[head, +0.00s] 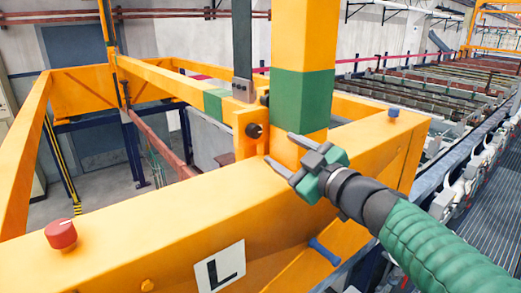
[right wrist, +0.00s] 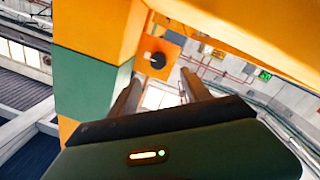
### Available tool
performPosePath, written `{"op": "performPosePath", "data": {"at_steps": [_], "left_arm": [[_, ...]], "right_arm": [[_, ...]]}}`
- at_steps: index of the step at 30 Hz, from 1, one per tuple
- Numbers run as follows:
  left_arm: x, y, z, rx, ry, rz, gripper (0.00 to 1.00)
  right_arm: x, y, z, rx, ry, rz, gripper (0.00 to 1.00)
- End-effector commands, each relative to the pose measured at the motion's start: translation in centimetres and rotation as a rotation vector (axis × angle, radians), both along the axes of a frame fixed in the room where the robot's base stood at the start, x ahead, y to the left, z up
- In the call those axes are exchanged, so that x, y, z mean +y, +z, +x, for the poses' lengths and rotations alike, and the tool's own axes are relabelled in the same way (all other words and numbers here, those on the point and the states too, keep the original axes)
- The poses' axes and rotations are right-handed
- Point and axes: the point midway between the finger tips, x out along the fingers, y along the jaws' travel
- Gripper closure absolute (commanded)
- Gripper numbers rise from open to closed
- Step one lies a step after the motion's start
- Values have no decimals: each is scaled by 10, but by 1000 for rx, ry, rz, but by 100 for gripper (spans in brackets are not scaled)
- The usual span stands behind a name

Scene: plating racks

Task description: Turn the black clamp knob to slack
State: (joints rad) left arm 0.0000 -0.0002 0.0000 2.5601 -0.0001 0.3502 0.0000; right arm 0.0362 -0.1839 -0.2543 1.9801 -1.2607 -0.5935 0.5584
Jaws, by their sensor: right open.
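The black clamp knob (head: 254,130) sits on an orange bracket beside the orange and green post. In the right wrist view the knob (right wrist: 157,59) shows as a dark round piece with a light mark, on an orange plate beyond the fingers. My right gripper (head: 279,148) is open and empty, just to the right of and below the knob in the head view. Its two fingers point toward the bracket. In the right wrist view the knob lies ahead of the gap between the fingertips (right wrist: 160,75), apart from both. My left gripper is not in view.
The orange and green post (head: 302,95) rises close by the right gripper. A wide orange beam (head: 130,240) runs below, with a red knob (head: 61,233), a white L plate (head: 220,267) and a blue handle (head: 324,250). A blue cap (head: 393,112) stands at right.

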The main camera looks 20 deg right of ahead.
Motion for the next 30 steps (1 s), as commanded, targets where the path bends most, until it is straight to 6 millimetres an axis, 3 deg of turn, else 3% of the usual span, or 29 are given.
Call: {"op": "performPosePath", "data": {"at_steps": [6, 12, 23, 30], "left_arm": [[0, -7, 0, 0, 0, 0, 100], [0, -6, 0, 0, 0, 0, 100], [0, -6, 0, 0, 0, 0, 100], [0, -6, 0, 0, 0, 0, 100]], "right_arm": [[15, -1, 57, 4, 0, 0, 44], [24, 1, 88, 1, -1, 1, 44], [26, 1, 96, 0, -1, 1, 45], [26, 1, 97, 1, -1, 2, 77]]}}
